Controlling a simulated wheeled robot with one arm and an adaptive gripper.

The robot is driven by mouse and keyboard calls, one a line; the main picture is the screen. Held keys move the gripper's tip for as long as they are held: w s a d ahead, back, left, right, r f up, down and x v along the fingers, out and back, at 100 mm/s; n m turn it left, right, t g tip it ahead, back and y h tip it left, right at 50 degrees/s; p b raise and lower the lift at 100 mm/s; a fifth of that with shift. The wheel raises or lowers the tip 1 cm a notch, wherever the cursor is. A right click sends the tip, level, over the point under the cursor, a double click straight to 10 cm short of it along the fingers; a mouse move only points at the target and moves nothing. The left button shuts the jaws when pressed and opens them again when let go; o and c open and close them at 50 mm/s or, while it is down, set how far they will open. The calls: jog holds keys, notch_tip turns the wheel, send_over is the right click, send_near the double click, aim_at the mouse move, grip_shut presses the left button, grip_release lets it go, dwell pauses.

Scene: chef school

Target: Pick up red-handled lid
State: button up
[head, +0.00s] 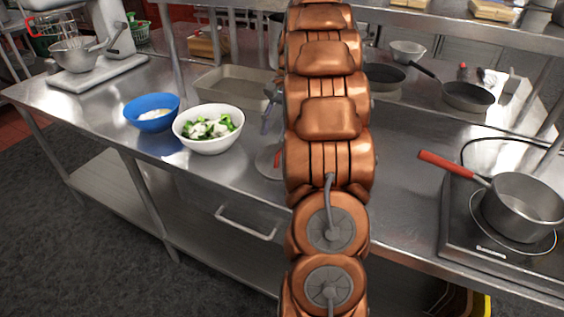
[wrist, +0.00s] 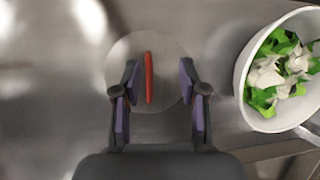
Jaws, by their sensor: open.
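The red-handled lid (wrist: 172,58) is a flat grey disc on the steel counter, with a narrow red handle (wrist: 149,78) standing out along its middle in the wrist view. In the head view the lid (head: 266,164) is partly hidden behind my arm. My gripper (wrist: 159,75) is open and empty above the lid. Its two purple-padded fingers appear on either side of the handle, with the left finger closer to it. In the head view only part of my gripper (head: 268,114) shows beside the arm. Contact with the lid cannot be told.
A white bowl (head: 208,147) of green and white pieces stands just beside the lid. A blue bowl (head: 152,121) and a metal tray (head: 225,85) are farther left. A red-handled saucepan (head: 520,208) sits on a hob at right. Frying pans (head: 467,97) stand behind.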

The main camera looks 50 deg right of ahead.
aim_at(283, 147)
jog(key=d+f+m, duration=0.1)
jog(key=d+f, duration=0.1)
jog(key=d, duration=0.4)
jog(key=shift+t, duration=0.3)
jog(key=shift+p+x, duration=0.8)
jog(key=shift+x, duration=2.8)
jog(key=shift+s+a+r, duration=0.1)
jog(key=shift+a, duration=0.05)
grip_shut()
